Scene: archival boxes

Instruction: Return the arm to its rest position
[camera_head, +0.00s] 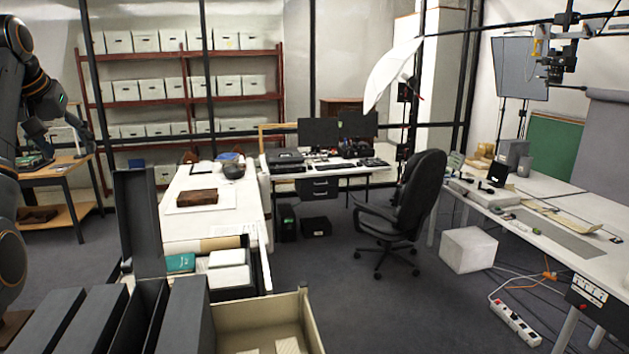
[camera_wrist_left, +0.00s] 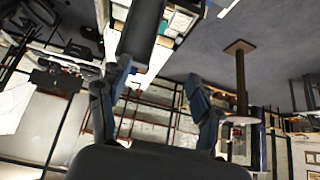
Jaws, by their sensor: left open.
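My left arm (camera_head: 20,85) comes in at the left edge of the head view, bent and raised. Its dark gripper (camera_head: 66,140) points down in front of the shelf and the side table at the far left. In the left wrist view the two fingers of the left gripper (camera_wrist_left: 158,78) stand wide apart with nothing between them. The wrist picture is turned over, with shelf and floor showing beyond the fingers. My right gripper is in neither view.
Dark archival boxes (camera_head: 187,318), one with a raised lid (camera_head: 138,222), and an open beige box (camera_head: 262,312) are in front. A white table (camera_head: 240,208) holds a brown book (camera_head: 197,197). An office chair (camera_head: 418,200) stands mid-room, with open floor (camera_head: 345,290) before it.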

